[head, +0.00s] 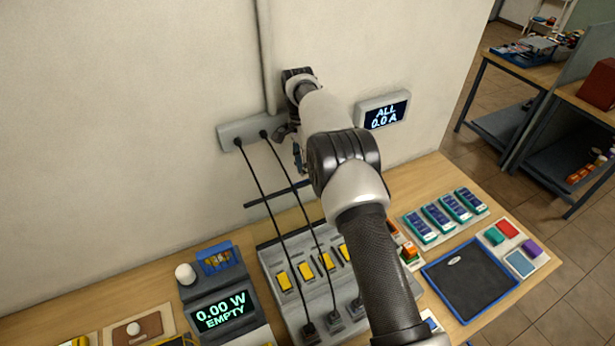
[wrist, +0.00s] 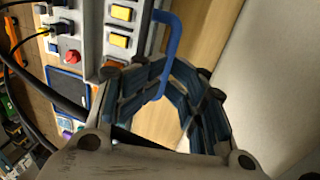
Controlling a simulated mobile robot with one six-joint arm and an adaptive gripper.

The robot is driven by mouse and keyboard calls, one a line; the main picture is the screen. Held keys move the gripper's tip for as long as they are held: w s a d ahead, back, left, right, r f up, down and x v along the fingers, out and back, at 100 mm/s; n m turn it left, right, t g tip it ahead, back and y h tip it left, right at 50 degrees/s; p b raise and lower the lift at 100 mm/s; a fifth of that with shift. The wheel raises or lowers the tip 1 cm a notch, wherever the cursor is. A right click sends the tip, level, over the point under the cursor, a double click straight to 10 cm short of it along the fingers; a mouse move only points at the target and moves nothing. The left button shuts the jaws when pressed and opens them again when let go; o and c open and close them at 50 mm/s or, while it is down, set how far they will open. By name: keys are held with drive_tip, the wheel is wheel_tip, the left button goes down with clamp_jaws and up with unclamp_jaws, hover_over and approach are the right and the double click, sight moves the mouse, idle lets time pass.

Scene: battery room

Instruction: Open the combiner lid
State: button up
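A grey box with yellow switches, which looks like the combiner (head: 268,258), stands on the bench; my arm covers its right part. Its grey panel with yellow switches also shows at the top of the wrist view (wrist: 92,38). A blue bent bar, like a handle (wrist: 172,42), runs from beside this panel to my fingertips. My gripper (wrist: 172,78) has its fingers around the lower end of the bar; whether they grip it is unclear. In the head view a dark bar (head: 272,196) lies behind the box, near my mostly hidden gripper. The lid's outline is not clear.
Two black cables (head: 268,195) hang from a grey wall strip (head: 232,131) to the box front. A 0.00 W display (head: 222,311) stands left. A blue-edged dark tray (head: 468,276) and battery modules (head: 438,215) lie right. The wall is close behind.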

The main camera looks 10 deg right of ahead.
drive_tip(key=v, duration=0.3)
drive_tip(key=s+v, duration=0.1)
drive_tip(key=v, duration=0.1)
drive_tip(key=shift+d+r, duration=0.15)
drive_tip(key=shift+r, duration=0.15)
